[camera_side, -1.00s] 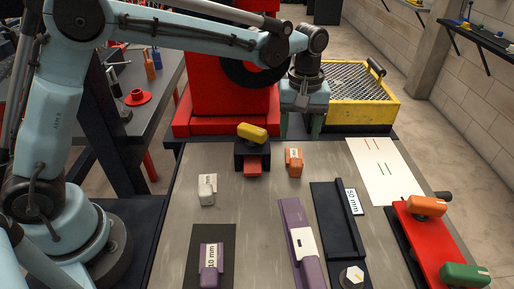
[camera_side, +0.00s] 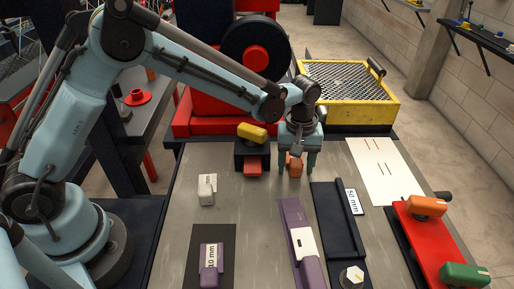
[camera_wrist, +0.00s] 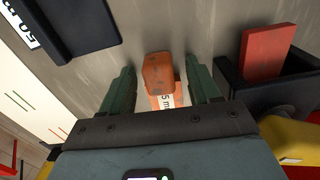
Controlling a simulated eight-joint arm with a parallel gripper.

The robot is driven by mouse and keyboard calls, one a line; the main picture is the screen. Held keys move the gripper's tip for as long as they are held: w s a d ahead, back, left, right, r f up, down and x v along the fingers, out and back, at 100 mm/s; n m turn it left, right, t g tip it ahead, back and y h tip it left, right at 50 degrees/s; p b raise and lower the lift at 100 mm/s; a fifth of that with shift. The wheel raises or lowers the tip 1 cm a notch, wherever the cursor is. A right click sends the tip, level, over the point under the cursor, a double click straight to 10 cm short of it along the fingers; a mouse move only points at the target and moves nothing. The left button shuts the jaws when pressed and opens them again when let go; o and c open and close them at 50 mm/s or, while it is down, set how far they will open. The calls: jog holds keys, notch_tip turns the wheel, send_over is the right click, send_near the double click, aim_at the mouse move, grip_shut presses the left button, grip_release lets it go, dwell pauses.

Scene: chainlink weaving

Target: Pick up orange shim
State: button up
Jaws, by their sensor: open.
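The orange shim (camera_side: 295,168) lies on the grey table, right of the black block with the red tab. In the wrist view the orange shim (camera_wrist: 158,76) shows its orange end and part of a white label. My gripper (camera_side: 296,172) is over it, with one finger on each side. In the wrist view my gripper (camera_wrist: 161,88) is open, its green fingers apart from the shim with a gap on both sides. My gripper hides the upper part of the shim in the side view.
A black block (camera_side: 240,163) with a red tab and yellow piece stands close left of my gripper. A black angled fixture (camera_side: 338,222) lies to the front right. A white shim (camera_side: 207,190) and a purple bar (camera_side: 291,214) lie on the table.

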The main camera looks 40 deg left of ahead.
jog(key=c, duration=1)
jog(key=shift+r, duration=0.1)
jog(key=shift+c, duration=0.2)
